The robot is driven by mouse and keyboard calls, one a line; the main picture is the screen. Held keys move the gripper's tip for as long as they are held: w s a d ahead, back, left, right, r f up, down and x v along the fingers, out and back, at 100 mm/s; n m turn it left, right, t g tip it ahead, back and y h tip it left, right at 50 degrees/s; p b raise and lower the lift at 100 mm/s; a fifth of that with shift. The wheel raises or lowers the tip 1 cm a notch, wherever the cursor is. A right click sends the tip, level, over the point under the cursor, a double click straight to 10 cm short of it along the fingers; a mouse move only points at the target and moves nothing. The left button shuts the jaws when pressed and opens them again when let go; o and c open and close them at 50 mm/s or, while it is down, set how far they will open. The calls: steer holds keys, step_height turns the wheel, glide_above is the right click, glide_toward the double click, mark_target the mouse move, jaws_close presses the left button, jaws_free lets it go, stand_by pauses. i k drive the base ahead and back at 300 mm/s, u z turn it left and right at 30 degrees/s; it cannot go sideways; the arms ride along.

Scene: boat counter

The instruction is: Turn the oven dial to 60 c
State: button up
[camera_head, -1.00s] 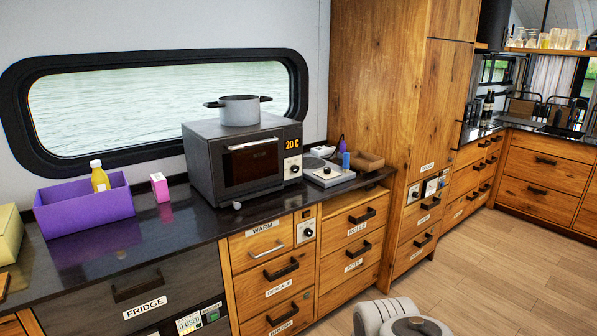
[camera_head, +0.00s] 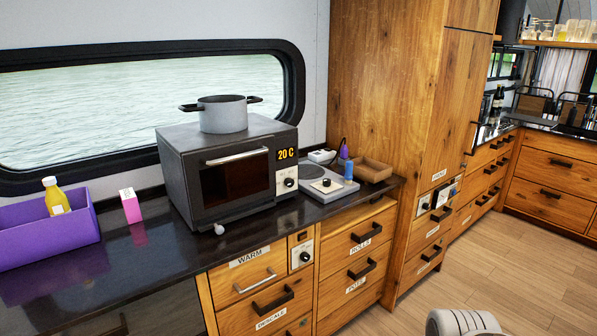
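The dark grey oven (camera_head: 240,172) stands on the black counter under the window. Its display (camera_head: 287,155) reads "20 C" in orange. The oven dial (camera_head: 289,182) is a small knob on the pale panel below the display, at the right of the oven's front. The oven door looks closed, with a light bar handle across its top. A rounded grey part of my own arm (camera_head: 463,322) shows at the bottom right. My gripper is not in view.
A grey pot (camera_head: 222,114) sits on top of the oven. A hot plate (camera_head: 328,184) with its own knob stands to the right. A purple bin (camera_head: 45,236), a yellow bottle (camera_head: 56,197) and a pink carton (camera_head: 130,206) are left. A tall wooden cabinet (camera_head: 385,95) rises at right. Floor space is open.

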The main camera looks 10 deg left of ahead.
mark_target(289, 182)
steer(key=i, duration=1.35)
steer(key=u, duration=2.05)
